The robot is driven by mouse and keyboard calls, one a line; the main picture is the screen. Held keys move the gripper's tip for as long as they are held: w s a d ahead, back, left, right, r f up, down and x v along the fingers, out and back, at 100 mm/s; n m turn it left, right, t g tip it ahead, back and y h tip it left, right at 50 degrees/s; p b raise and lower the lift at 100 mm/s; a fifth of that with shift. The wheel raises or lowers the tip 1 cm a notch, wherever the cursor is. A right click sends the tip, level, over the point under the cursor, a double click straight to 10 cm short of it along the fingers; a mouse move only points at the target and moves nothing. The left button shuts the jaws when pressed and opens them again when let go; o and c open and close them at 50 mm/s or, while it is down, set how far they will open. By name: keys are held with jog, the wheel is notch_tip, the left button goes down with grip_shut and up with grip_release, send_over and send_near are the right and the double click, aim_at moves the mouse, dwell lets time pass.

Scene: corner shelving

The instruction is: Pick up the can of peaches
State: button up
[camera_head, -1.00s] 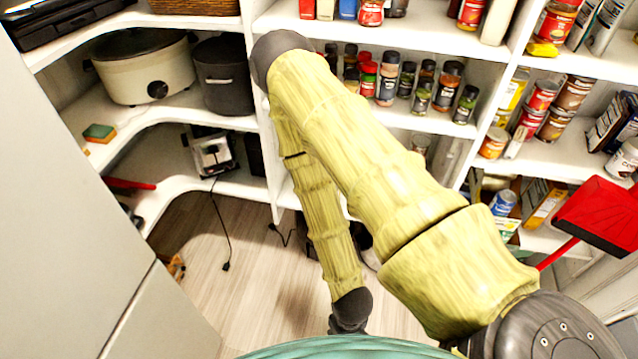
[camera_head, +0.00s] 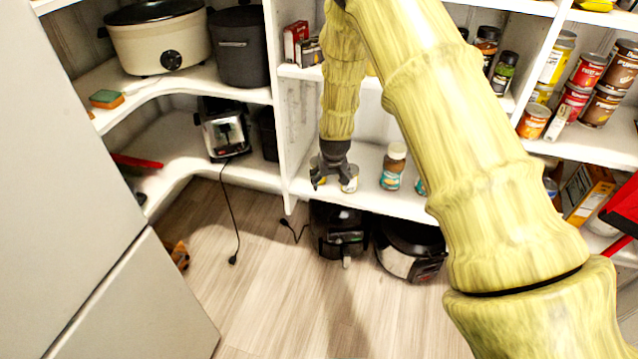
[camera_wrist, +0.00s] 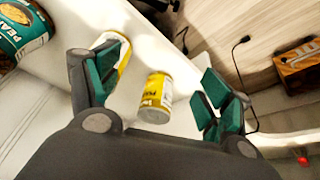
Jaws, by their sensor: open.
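A small can with a yellow and silver label (camera_wrist: 155,98) shows between my fingers in the wrist view; its label is too small to read surely, but it may be the peaches. A second yellow-edged can (camera_wrist: 122,58) is partly hidden behind my left finger. In the head view a can (camera_head: 350,181) shows beside my gripper (camera_head: 331,176), on the lower white shelf (camera_head: 372,196). My gripper (camera_wrist: 165,92) is open, its fingers either side of the first can; I cannot tell whether they touch it.
A green-labelled peanut jar (camera_wrist: 22,32) stands at the wrist view's upper left. A brown jar (camera_head: 393,168) is right of my gripper on the same shelf. Black appliances (camera_head: 338,232) stand on the floor below. A shelf divider (camera_head: 280,110) is to the left.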

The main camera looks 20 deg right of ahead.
jog(key=w+r+b, duration=0.1)
jog(key=w+r, duration=0.4)
jog(key=w, duration=0.3)
jog(key=shift+t, duration=0.3)
jog(key=x, duration=0.3)
jog(key=b+x, duration=0.1)
jog(key=x, duration=0.1)
jog(key=shift+s+a, duration=0.2)
jog(key=shift+a, duration=0.05)
jog(key=shift+w+a+b+x, duration=0.15)
jog(key=shift+b+x, duration=0.05)
jog(key=shift+x, duration=1.1)
jog(key=shift+w+a+b+x, duration=0.15)
jog(key=shift+b+x, duration=0.05)
jog(key=shift+x, duration=1.15)
jog(key=shift+r, duration=0.15)
jog(key=shift+c, duration=0.5)
jog(key=c, duration=1.4)
jog(key=shift+o, duration=0.2)
jog(key=shift+r, duration=0.1)
